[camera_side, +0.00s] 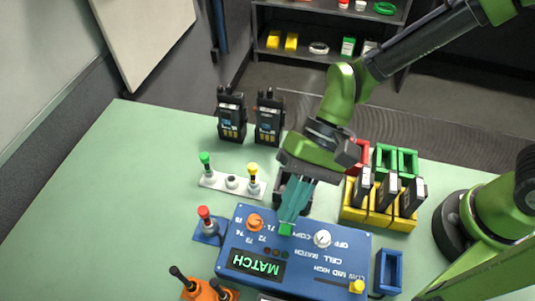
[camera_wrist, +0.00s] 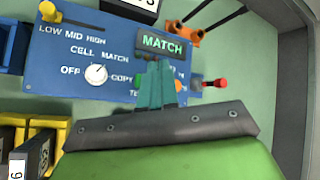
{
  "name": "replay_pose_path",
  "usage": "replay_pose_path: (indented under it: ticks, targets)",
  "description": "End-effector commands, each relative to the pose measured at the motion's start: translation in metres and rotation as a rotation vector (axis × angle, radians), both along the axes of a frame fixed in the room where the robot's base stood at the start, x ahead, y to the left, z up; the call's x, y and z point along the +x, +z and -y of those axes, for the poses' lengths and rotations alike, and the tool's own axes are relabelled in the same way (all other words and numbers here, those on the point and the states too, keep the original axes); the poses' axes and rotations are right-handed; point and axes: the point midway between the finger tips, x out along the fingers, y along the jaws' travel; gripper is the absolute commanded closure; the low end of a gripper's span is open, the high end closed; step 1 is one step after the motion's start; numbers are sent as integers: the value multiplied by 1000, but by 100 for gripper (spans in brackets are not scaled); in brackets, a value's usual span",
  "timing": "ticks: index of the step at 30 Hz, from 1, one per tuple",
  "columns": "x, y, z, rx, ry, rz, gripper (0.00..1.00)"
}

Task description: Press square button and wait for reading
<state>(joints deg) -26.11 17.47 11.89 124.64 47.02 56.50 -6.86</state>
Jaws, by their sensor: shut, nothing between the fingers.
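The blue control panel (camera_side: 330,258) lies on the green table and also shows in the wrist view (camera_wrist: 60,55). Its display (camera_side: 257,263) reads MATCH in green, as it does in the wrist view (camera_wrist: 163,44). My gripper (camera_side: 288,226) is shut and empty, pointing down with its teal fingertips at the panel near the COPY label. A small bright green patch, likely the square button (camera_side: 286,230), shows right at the tips. In the wrist view, green shows beside my gripper (camera_wrist: 160,66). The fingers hide most of the button; I cannot tell whether it is pressed.
The panel has a white dial (camera_side: 322,239), an orange knob (camera_side: 254,221) and a yellow slider (camera_side: 356,286). A red-topped joystick (camera_side: 205,220) stands left of it. Two radios (camera_side: 250,118) stand behind. A yellow rack (camera_side: 378,213) with black modules is to the right. The table's left side is clear.

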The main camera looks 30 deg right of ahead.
Motion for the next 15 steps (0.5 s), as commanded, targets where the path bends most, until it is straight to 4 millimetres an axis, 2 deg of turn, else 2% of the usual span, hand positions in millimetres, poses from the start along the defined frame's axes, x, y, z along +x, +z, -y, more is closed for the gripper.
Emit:
replay_pose_path:
  ticks: [6, 15]
  targets:
    - [-1, -26, 0, -2, 0, -2, 100]
    - [0, -37, 0, -1, 0, 1, 100]
